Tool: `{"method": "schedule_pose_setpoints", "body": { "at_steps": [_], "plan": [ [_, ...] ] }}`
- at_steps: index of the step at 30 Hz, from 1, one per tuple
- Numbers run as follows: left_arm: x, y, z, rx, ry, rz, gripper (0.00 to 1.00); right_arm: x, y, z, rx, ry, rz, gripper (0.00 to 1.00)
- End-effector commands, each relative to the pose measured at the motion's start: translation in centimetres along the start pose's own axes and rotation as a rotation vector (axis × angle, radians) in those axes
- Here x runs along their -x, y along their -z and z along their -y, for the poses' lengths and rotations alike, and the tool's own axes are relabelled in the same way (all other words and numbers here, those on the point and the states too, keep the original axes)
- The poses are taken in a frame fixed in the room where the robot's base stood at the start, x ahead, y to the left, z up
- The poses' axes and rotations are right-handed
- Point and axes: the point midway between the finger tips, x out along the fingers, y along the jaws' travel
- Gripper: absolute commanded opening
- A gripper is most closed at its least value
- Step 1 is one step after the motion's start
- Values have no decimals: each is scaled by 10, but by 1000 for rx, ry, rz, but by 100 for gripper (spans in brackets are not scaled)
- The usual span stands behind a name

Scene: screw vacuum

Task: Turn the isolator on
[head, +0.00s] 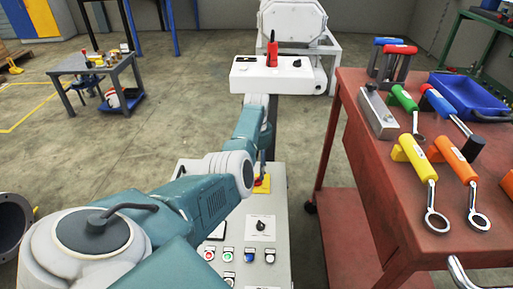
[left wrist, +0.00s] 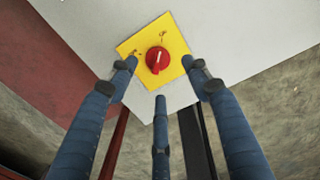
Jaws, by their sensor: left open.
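The isolator is a red rotary knob (left wrist: 157,60) with a pale pointer mark on a yellow square plate (left wrist: 176,48), seen in the left wrist view. In the head view the yellow plate (head: 262,185) shows partly at the far part of the grey control panel (head: 272,205); my arm and fingers cover much of it. My left gripper (left wrist: 159,74) has three blue fingers spread open around the lower side of the knob. They appear apart from it, with fingertips near the plate's edges. The left gripper (head: 264,163) is mostly behind my wrist in the head view.
The panel also has a black selector (head: 261,225) and several coloured push buttons (head: 228,253). A red table (head: 365,160) with tools stands close on the right. A white machine (head: 278,75) is behind. A small workbench (head: 90,66) is at back left; floor between is open.

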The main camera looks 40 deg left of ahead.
Motion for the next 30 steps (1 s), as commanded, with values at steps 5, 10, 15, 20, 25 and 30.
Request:
{"method": "schedule_pose_setpoints", "body": {
  "at_steps": [5,10,15,20,25,30],
  "plan": [
    [40,2,0,1,0,-5,49,0,0,0,0,-1,0,0],
    [63,2,1,1,1,-3,49,0,0,0,0,-1,0,0],
    [73,1,1,1,1,-3,49,0,0,0,0,-1,0,0],
    [74,1,1,1,1,-2,49,0,0,0,0,-1,0,0],
    [73,1,1,1,1,-2,49,0,0,-1,0,-1,0,0],
    [73,1,2,1,1,-2,49,0,0,-1,-1,-1,-1,0]
  ]
}}
